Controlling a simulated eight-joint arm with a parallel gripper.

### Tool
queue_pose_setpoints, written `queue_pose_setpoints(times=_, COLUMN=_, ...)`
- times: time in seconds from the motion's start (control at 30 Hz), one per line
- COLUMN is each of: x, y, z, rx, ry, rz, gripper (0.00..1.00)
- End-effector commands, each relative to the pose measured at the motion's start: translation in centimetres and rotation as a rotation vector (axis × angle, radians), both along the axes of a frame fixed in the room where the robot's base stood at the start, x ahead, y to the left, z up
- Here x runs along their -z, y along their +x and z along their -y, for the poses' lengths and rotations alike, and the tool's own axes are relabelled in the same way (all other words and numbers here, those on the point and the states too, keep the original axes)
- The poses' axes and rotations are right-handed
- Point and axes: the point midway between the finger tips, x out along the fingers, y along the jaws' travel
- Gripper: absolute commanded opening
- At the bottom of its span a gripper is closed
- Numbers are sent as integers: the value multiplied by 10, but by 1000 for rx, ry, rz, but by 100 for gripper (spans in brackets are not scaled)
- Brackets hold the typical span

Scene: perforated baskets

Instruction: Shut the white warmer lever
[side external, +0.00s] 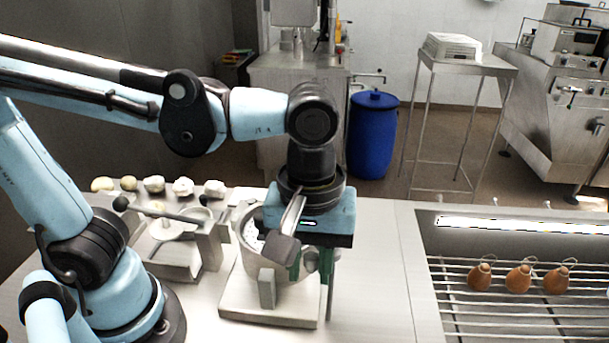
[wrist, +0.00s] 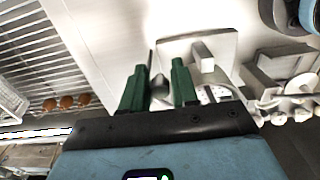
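The white warmer (side external: 240,296) stands on the table in the middle of the side external view, a pale round body on a flat base. Its base and upright post also show in the wrist view (wrist: 203,55). My gripper (side external: 312,283) points down over its right side. Its two green fingers are apart, also in the wrist view (wrist: 158,95). A grey knob (side external: 312,260), which looks like the lever's end, shows between them, as it does in the wrist view (wrist: 160,86). I cannot tell whether either finger touches it. My gripper hides much of the lever and warmer.
A pale stand with dark-handled utensils (side external: 182,255) is left of the warmer, with several small pale items (side external: 183,187) behind. A wire rack (side external: 520,300) with brown flask-like pieces (side external: 518,278) is at right. The tabletop between warmer and rack is clear.

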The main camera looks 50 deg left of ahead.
Motion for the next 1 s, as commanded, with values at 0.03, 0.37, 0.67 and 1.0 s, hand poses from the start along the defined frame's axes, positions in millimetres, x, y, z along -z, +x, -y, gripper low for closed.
queue_pose_setpoints(times=0.03, x=0, y=0, z=-2, rx=-1, ry=1, rz=1, gripper=28)
queue_pose_setpoints(times=0.37, x=0, y=-1, z=-2, rx=0, ry=0, rz=0, gripper=28)
queue_pose_setpoints(times=0.67, x=0, y=-1, z=-11, rx=-1, ry=2, rz=1, gripper=28)
queue_pose_setpoints(times=1.0, x=0, y=0, z=-13, rx=-4, ry=5, rz=2, gripper=49)
